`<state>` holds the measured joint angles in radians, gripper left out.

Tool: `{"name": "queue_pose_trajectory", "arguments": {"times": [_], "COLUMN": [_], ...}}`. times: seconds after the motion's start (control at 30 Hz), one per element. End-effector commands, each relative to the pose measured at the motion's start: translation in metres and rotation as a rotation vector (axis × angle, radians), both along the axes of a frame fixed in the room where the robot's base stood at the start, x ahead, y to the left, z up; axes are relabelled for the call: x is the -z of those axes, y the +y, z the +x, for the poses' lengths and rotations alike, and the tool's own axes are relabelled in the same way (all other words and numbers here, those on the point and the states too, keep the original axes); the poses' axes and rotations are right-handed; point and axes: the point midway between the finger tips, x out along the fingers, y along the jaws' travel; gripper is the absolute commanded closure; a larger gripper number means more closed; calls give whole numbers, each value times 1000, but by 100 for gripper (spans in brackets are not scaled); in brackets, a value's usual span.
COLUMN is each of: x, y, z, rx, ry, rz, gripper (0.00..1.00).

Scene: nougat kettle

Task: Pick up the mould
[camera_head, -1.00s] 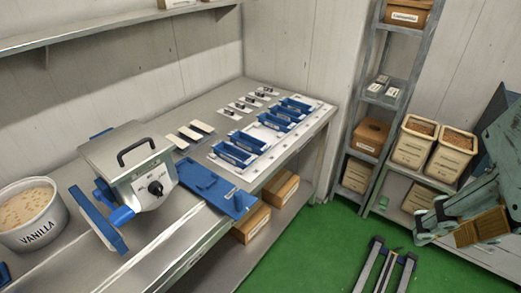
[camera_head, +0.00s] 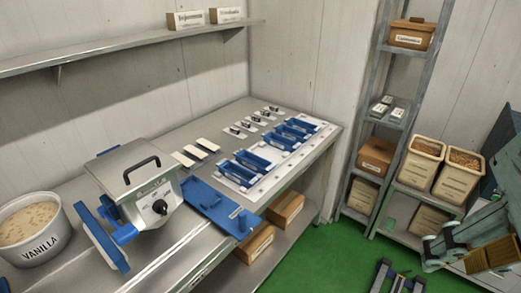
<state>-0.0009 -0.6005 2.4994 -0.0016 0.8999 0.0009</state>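Several blue moulds, long and shallow, lie in a row on a white perforated board (camera_head: 284,153) at the far end of the steel table. The nearest mould (camera_head: 237,173) is at the board's near end. Another mould (camera_head: 254,161) lies just behind it. Farther ones (camera_head: 287,136) sit in a group towards the back. I cannot tell which one the task means. None of them is held by anything visible.
A steel kettle (camera_head: 121,168) with a black handle stands left of a blue plate (camera_head: 212,205). A vanilla tub (camera_head: 30,232) is at far left. White strips (camera_head: 195,153) and small labelled pieces lie behind the moulds. Shelving (camera_head: 378,117) and bins (camera_head: 421,165) stand right, beyond green floor.

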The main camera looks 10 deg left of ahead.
Motion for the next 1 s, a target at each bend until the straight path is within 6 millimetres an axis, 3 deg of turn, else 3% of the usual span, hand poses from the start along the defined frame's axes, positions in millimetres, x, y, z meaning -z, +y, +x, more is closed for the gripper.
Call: {"name": "queue_pose_trajectory", "arguments": {"times": [0.43,0.67,1.0], "x": [0,0,0], "y": [0,0,0], "z": [0,0,1], "rx": [0,0,-1], "ry": [0,0,0], "rz": [0,0,0], "gripper": [72,51,50]}}
